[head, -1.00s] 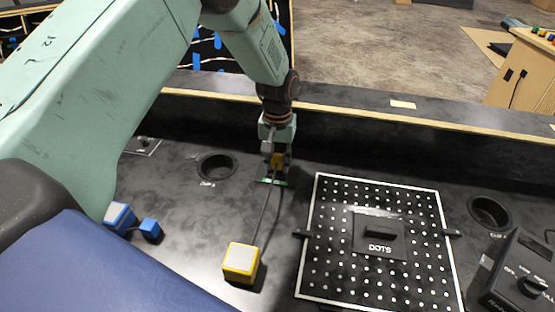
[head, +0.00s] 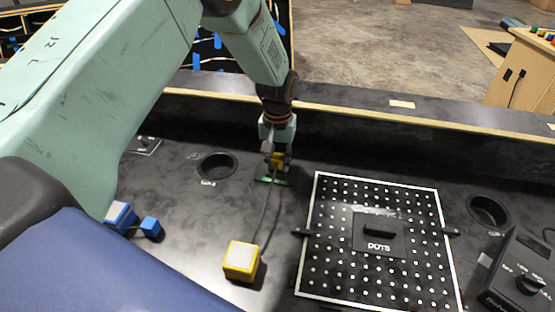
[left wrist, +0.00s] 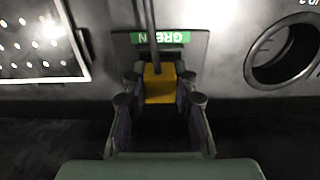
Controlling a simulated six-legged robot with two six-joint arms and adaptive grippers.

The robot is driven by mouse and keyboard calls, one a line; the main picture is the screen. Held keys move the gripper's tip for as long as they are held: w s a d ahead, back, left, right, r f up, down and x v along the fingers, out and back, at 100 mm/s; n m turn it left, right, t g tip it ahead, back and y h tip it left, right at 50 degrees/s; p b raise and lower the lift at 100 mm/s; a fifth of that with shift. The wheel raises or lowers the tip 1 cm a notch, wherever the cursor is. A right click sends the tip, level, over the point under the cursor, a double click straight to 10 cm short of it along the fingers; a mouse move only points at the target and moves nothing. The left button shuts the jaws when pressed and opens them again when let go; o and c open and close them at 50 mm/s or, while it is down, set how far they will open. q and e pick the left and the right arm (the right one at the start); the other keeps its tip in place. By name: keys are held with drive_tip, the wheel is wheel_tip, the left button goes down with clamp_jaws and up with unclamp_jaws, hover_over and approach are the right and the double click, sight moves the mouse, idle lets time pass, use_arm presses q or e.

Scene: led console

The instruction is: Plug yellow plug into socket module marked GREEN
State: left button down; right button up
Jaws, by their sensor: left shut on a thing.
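My left gripper (head: 276,166) points down at the dark socket module with the green label (head: 264,180), beyond the yellow box. It is shut on the yellow plug (head: 278,159). In the left wrist view, the yellow plug (left wrist: 159,86) sits between the fingers (left wrist: 158,99), with its grey cable running up over the label. The label reads GREEN upside down on the module's dark plate (left wrist: 197,47). The plug is over or at this module; its tip and the socket opening are hidden, so I cannot tell whether it is inserted. My right gripper is not in view.
The cable leads to a yellow box (head: 241,260) on the black console. A dotted panel marked DOTS (head: 312,250) lies to the right, a round hole (head: 217,165) to the left. Blue boxes (head: 120,215) stand at left, a knob box (head: 520,275) at lower right.

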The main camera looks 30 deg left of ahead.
use_arm(q)
drive_tip(key=shift+s+f, duration=0.45)
drive_tip(key=shift+f, duration=0.15)
drive_tip(key=c, duration=1.3)
unclamp_jaws()
drive_tip(key=o, duration=0.3)
drive_tip(key=shift+w+f, duration=0.3)
drive_tip(key=shift+w, duration=0.05)
drive_tip(key=shift+a+r, duration=0.1)
drive_tip(key=shift+s+r, duration=0.1)
drive_tip(key=o, duration=0.8)
drive_tip(key=shift+w, duration=0.2)
drive_tip(key=shift+o, duration=0.2)
drive_tip(key=shift+r, duration=0.1)
